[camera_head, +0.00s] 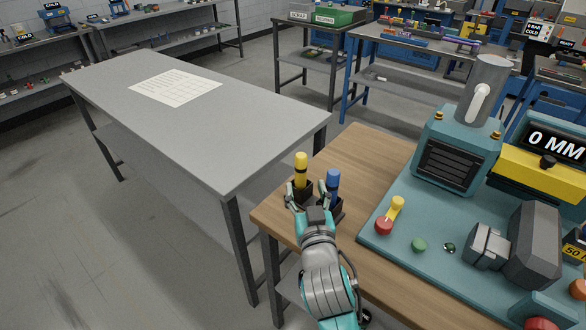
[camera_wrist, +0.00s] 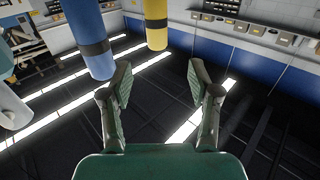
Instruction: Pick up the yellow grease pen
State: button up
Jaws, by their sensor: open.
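The yellow grease pen (camera_head: 301,167) stands upright in a black holder (camera_head: 294,197) at the near left corner of the wooden bench. A blue pen (camera_head: 333,180) stands close by on its right. My gripper (camera_head: 307,196) is open, just in front of the pens, and partly hides the holder. In the wrist view, the yellow pen (camera_wrist: 156,22) with its dark band shows at the top, beyond the open fingers (camera_wrist: 160,72) and between them sideways. The blue pen (camera_wrist: 92,38) is on the left, its end close to the left finger in the picture. Contact cannot be told.
A teal machine base (camera_head: 400,225) with knobs fills the right of the wooden bench (camera_head: 352,160). A grey table (camera_head: 220,125) with a paper sheet (camera_head: 175,87) stands to the left across a gap. Bare wood lies behind the pens.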

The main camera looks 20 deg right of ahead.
aim_at(302, 164)
jog(key=w, duration=0.3)
jog(key=w+d, duration=0.1)
jog(key=w, duration=0.1)
jog(key=shift+w+r, duration=0.1)
jog(key=shift+w, duration=0.25)
jog(key=shift+w+d+f, duration=0.1)
jog(key=shift+w+d, duration=0.1)
jog(key=shift+w, duration=0.65)
jog(key=shift+w+d+f, duration=0.1)
jog(key=shift+w+d, duration=0.05)
jog(key=shift+w, duration=0.7)
jog(key=shift+w+d, duration=0.2)
jog(key=shift+w, duration=0.65)
grip_shut()
